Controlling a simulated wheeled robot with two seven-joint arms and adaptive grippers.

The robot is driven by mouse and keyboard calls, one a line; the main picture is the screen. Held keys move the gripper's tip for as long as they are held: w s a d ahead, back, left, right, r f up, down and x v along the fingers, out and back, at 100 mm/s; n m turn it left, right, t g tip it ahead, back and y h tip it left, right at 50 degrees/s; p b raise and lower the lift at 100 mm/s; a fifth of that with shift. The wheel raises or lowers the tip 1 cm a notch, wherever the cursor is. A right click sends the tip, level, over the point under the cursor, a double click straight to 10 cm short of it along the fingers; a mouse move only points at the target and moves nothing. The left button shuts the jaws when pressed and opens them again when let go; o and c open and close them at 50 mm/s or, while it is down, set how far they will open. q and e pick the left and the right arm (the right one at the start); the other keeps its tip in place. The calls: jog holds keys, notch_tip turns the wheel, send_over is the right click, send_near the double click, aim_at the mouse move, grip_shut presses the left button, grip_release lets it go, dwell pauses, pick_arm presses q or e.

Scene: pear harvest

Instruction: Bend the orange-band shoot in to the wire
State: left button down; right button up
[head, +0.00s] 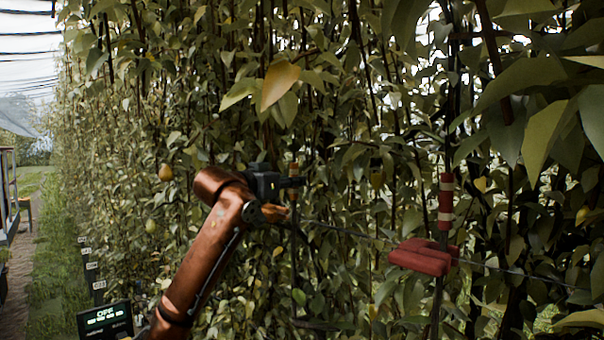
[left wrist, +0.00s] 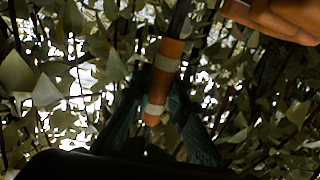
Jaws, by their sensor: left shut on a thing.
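The orange-band shoot (head: 293,168) stands upright at the middle of the head view, in front of the foliage. In the left wrist view its orange band (left wrist: 167,55) with pale rings runs down between my fingers. My left gripper (head: 292,184) is shut on this shoot at the band; the fingers (left wrist: 163,112) lie on both sides of it. The wire (head: 520,274) slopes down to the right from behind the gripper area. The gap between shoot and wire is hard to judge. My right gripper is not in view.
A red-banded upright stem (head: 446,203) stands to the right, with a red block-like clip (head: 425,257) at the wire below it. Dense leaves surround the gripper. Pears (head: 166,173) hang at left. A dark display box (head: 105,319) is at lower left. A grassy aisle (head: 62,255) is open at far left.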

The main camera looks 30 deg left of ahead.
pick_arm(q)
jog(key=shift+r, duration=0.1)
jog(key=c, duration=2.3)
grip_release()
jog(key=o, duration=0.5)
jog(key=shift+w, duration=0.45)
jog(key=shift+c, duration=0.2)
jog(key=shift+s, duration=0.5)
jog(key=s, duration=1.1)
jog(key=shift+s+a+r, duration=0.15)
jog(key=shift+s+a, duration=0.05)
jog(key=shift+s, duration=0.1)
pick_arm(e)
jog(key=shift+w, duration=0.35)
pick_arm(q)
jog(key=shift+w, duration=0.1)
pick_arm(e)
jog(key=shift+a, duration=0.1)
